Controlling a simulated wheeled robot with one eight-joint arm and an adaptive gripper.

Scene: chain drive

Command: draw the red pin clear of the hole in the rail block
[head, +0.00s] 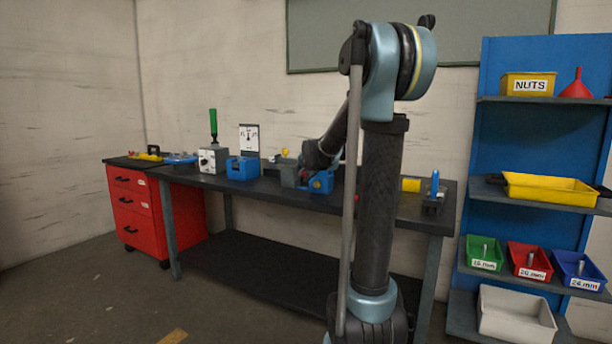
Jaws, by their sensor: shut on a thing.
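My gripper (308,174) is at the end of my arm, low over the middle of the workbench, and is small in the head view. It is shut on the red pin, of which only a small red spot (303,173) shows at the fingers. A grey block (289,176) stands just left of the gripper and a blue block (321,182) with a yellow spot is just right of it. I cannot tell which of them is the rail block. The hole is hidden, and I cannot tell how far the pin sits in it.
The dark workbench (260,187) also carries a blue box (243,168), a white box (213,160), a yellow block (411,185) and a blue-handled tool (435,186). A red drawer cabinet (135,205) stands left, a blue shelf unit (487,140) right. The floor in front is clear.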

